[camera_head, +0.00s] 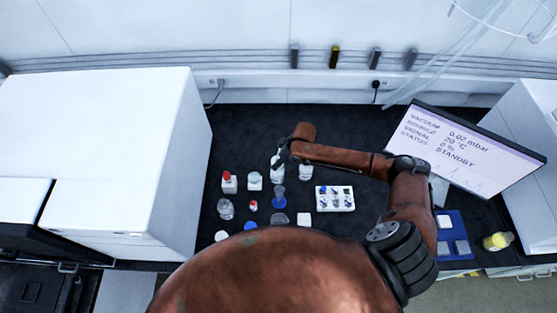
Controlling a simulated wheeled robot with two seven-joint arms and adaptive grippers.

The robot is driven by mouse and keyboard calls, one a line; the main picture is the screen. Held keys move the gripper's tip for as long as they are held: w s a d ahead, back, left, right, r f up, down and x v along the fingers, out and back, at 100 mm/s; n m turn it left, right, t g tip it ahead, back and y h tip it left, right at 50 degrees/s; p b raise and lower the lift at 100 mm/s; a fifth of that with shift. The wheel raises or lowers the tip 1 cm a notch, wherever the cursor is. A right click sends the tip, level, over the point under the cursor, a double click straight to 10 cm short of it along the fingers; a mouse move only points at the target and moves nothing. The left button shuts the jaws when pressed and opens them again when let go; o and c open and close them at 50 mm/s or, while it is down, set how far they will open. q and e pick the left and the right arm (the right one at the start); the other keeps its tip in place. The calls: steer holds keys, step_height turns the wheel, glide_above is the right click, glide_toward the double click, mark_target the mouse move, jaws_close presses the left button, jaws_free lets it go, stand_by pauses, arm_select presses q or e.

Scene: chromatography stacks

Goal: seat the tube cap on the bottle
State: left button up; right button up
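A clear bottle (277,171) stands on the dark bench directly below my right gripper (282,150). The gripper's arm comes in from the right and reaches across the bench. The fingertips are small and partly hidden by the wrist, and they are at or just above the bottle's top. I cannot tell whether they are open or shut. I cannot make out the tube cap for certain; it may be hidden at the fingers. My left gripper is not in view.
A red-capped bottle (229,184), a white-topped bottle (254,181) and another bottle (304,170) stand close by. In front are a blue-tinted flask (278,197) and a small red-topped vial (253,205). A white vial rack (335,207) sits right. A tilted monitor (465,150) stands farther right.

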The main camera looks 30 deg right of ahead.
steer(key=shift+f, duration=0.2)
stand_by(0.5)
steer(key=shift+f, duration=0.8)
steer(key=shift+f, duration=0.15)
steer(key=shift+f, duration=0.25)
steer(key=o, duration=1.2)
